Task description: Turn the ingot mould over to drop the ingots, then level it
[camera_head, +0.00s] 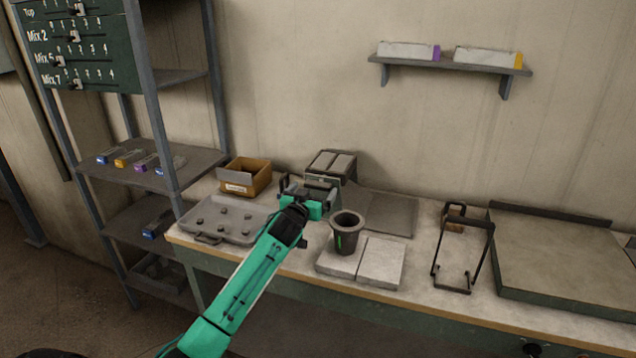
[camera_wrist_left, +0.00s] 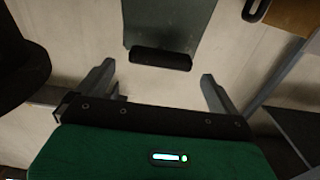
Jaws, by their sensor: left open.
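What looks like the ingot mould (camera_head: 331,163) is a dark grey block at the back of the bench, with two pale bars side by side on its top. In the left wrist view, a grey-green piece with a dark bar (camera_wrist_left: 160,60), probably the mould's handle, lies between the fingers. My left gripper (camera_head: 308,187) is just in front of the mould, open, with a finger on each side of that bar. No contact is clear. The gripper hides part of the mould's front. My right gripper is not in view.
A dark crucible (camera_head: 346,232) stands on pale slabs (camera_head: 380,262) right of my arm. A tray with small lumps (camera_head: 210,232) and an orange-brown box (camera_head: 245,176) are to the left. A flat grey plate (camera_head: 390,215) lies right of the mould. A black wire frame (camera_head: 463,250) stands farther right.

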